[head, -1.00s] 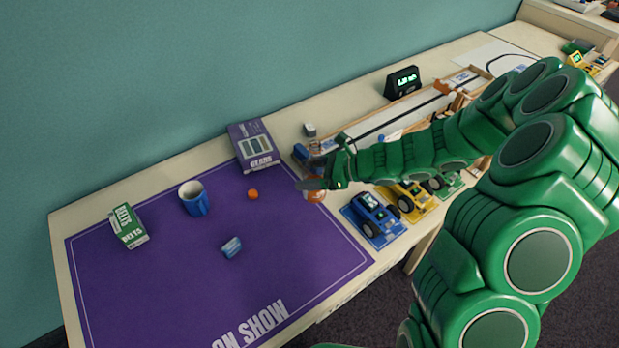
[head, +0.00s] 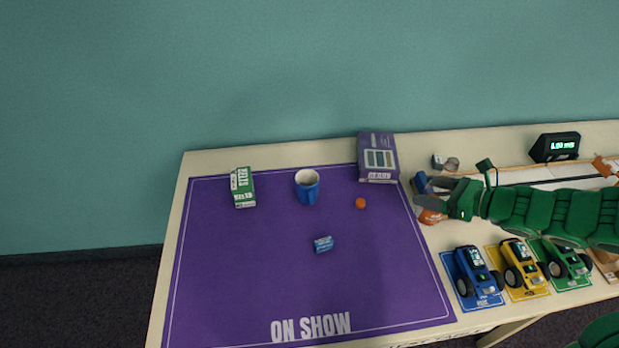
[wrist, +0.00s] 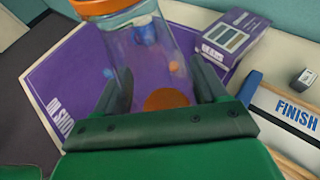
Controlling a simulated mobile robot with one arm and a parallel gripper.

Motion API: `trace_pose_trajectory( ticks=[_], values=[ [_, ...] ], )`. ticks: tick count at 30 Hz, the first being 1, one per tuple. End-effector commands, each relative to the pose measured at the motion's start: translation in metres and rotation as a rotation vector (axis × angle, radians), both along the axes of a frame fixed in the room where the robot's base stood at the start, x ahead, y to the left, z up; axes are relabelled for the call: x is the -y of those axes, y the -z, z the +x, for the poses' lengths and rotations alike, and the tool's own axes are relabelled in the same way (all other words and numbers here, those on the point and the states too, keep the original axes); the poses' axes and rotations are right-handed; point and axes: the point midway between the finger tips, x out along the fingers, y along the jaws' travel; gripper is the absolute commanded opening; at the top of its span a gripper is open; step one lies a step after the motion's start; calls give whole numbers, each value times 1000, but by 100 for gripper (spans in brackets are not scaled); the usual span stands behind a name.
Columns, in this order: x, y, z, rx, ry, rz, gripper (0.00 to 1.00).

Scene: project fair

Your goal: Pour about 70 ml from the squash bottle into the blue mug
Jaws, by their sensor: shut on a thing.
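The blue mug (head: 308,188) stands upright at the back of the purple mat (head: 230,290); its inside looks pale. My gripper (head: 440,197) is right of the mat, well to the right of the mug. It is shut on the squash bottle, a clear bottle (wrist: 140,60) with an orange band at its upper end in the wrist view. In the head view the bottle (head: 430,216) shows only as an orange patch, mostly hidden by my gripper. Its liquid level cannot be read. The mug also shows beyond the bottle in the wrist view (wrist: 146,32).
A small orange piece (head: 360,203), a blue block (head: 323,244), a green-white box (head: 243,187) and a purple box (head: 378,160) are on the mat. Toy vehicles (head: 475,275) stand front right. A track (head: 540,175) and a lit display (head: 556,147) are at right. The mat's front is clear.

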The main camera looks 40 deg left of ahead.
Motion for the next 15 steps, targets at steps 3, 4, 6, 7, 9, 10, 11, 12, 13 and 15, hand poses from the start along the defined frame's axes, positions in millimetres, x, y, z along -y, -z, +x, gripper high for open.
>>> trace_pose_trajectory(
  ticks=[3, 4, 6, 7, 9, 10, 11, 12, 13, 15],
  values=[
    [0, -14, 0, 4, 1, 1, 35],
    [-3, -15, 0, 3, 0, 1, 35],
    [-11, -16, 2, 2, 3, 1, 35],
    [-14, -17, 3, 2, 6, 0, 35],
    [-23, -19, 5, 3, 10, 0, 35],
    [-26, -20, 6, 3, 12, -1, 35],
    [-30, -21, 7, 3, 15, -1, 35],
    [-36, -23, 8, 3, 17, -1, 35],
    [-41, -24, 9, 3, 20, -1, 35],
    [-52, -27, 10, 2, 26, -1, 35]
  ],
)
